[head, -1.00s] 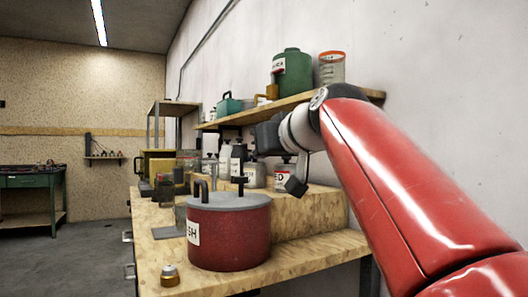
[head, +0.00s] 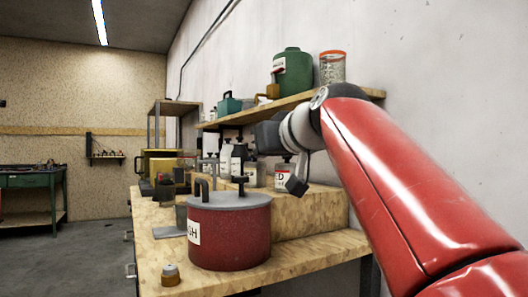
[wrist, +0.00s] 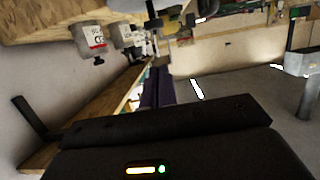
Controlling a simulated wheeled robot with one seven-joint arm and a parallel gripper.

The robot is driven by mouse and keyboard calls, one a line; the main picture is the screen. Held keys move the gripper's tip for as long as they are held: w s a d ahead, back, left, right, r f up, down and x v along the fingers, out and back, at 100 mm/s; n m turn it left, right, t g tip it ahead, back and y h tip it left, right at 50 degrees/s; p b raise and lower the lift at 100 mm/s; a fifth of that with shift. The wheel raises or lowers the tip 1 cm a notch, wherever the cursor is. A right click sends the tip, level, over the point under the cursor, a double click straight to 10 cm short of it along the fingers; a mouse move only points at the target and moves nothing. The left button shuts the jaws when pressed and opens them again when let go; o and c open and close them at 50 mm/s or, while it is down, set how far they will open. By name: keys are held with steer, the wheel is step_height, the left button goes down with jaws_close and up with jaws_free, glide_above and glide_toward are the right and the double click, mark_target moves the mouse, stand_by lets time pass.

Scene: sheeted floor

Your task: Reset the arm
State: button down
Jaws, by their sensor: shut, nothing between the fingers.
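My arm is the red one reaching in from the right in the head view. At its end, my dark gripper (head: 268,137) is over the bench's back part, just below the wall shelf, and points away from me. In the wrist view, my gripper's two dark fingers (wrist: 157,82) lie close together with nothing held between them. The fingertips are hard to make out in the head view.
A red pot (head: 228,240) with a grey lid and a small brass-coloured item (head: 170,275) stand on the wooden bench (head: 305,258). Several bottles (head: 237,160) are behind. A green container (head: 292,76) and a clear jar (head: 332,68) sit on the shelf. Open floor (head: 75,268) lies left.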

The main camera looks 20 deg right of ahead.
steer(key=shift+f, duration=0.1)
steer(key=s+f+g+h, duration=0.1)
steer(key=s+f+g, duration=0.2)
steer(key=s+f, duration=0.4)
steer(key=s+a+f+m+g+h, duration=0.1)
steer(key=s+f+g, duration=0.2)
steer(key=f, duration=1.9)
steer(key=s+a+f+m+g+h, duration=0.1)
steer(key=s+f+g, duration=0.2)
steer(key=s+f, duration=0.9)
step_height(320, 180, down, 4)
steer(key=shift+s+a+r, duration=0.15)
steer(key=shift+s, duration=0.25)
steer(key=w+d+r+t+y, duration=0.1)
steer(key=w+r+t, duration=0.2)
steer(key=w+r, duration=0.4)
steer(key=w+d+r+n+t+y, duration=0.1)
steer(key=w+r+t, duration=0.2)
steer(key=r, duration=2.1)
steer(key=w+d+r+n+t+y, duration=0.1)
steer(key=w+r+t, duration=0.2)
steer(key=w+r, duration=0.9)
step_height(320, 180, up, 4)
steer(key=shift+w+r+p, duration=0.25)
steer(key=shift+p, duration=0.05)
steer(key=shift+a, duration=0.1)
